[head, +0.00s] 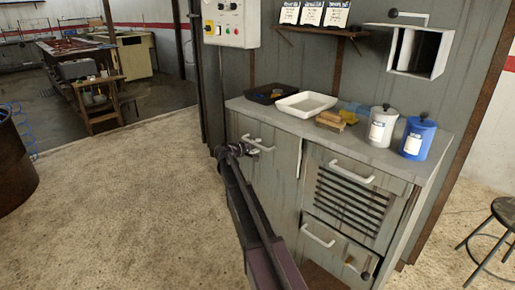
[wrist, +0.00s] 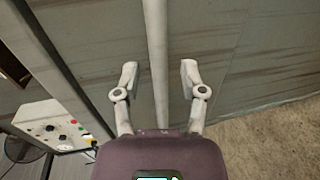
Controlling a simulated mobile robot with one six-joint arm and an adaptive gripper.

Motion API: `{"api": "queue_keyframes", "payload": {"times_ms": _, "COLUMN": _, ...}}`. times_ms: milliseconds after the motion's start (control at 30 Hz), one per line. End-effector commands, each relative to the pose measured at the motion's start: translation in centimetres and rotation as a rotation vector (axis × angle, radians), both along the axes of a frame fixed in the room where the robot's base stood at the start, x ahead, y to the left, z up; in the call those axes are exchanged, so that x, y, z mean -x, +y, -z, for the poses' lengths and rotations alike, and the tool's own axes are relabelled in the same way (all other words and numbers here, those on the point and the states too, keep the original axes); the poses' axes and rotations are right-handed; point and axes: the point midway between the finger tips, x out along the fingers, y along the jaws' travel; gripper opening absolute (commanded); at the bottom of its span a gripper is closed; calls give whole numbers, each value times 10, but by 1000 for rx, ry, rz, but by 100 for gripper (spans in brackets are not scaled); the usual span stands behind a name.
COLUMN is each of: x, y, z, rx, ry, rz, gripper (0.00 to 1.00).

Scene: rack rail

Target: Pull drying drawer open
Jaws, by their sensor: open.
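The grey cabinet (head: 285,160) has a plain left front (head: 272,178) with a white bar handle (head: 262,148) near its top. Right of it is a slatted front (head: 345,200) with its own white handle (head: 353,174), and below that a lower drawer front (head: 325,258) with a handle (head: 318,236). All these fronts look closed; no label tells which is the drying drawer. My gripper (head: 244,151) is at the left front's handle. In the wrist view my gripper (wrist: 158,72) is open, with a pale bar (wrist: 157,40) running between its fingers. Contact cannot be told.
The countertop (head: 300,122) holds a black tray (head: 271,93), a white tray (head: 306,104), and white (head: 382,127) and blue (head: 418,140) canisters. A control box (head: 231,22) hangs above left. A stool (head: 500,225) stands right.

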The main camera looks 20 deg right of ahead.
Motion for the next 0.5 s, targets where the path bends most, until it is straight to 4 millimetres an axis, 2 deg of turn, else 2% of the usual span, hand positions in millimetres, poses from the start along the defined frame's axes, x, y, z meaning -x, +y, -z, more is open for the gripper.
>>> {"api": "queue_keyframes", "payload": {"times_ms": 133, "x": -3, "y": -7, "z": 2, "rx": 0, "ry": 0, "rz": 1, "gripper": 54}}
{"api": "queue_keyframes", "payload": {"times_ms": 467, "x": -3, "y": -9, "z": 2, "rx": 0, "ry": 0, "rz": 0, "gripper": 54}}
{"api": "queue_keyframes", "payload": {"times_ms": 500, "x": -3, "y": -9, "z": 2, "rx": 0, "ry": 0, "rz": 0, "gripper": 45}}
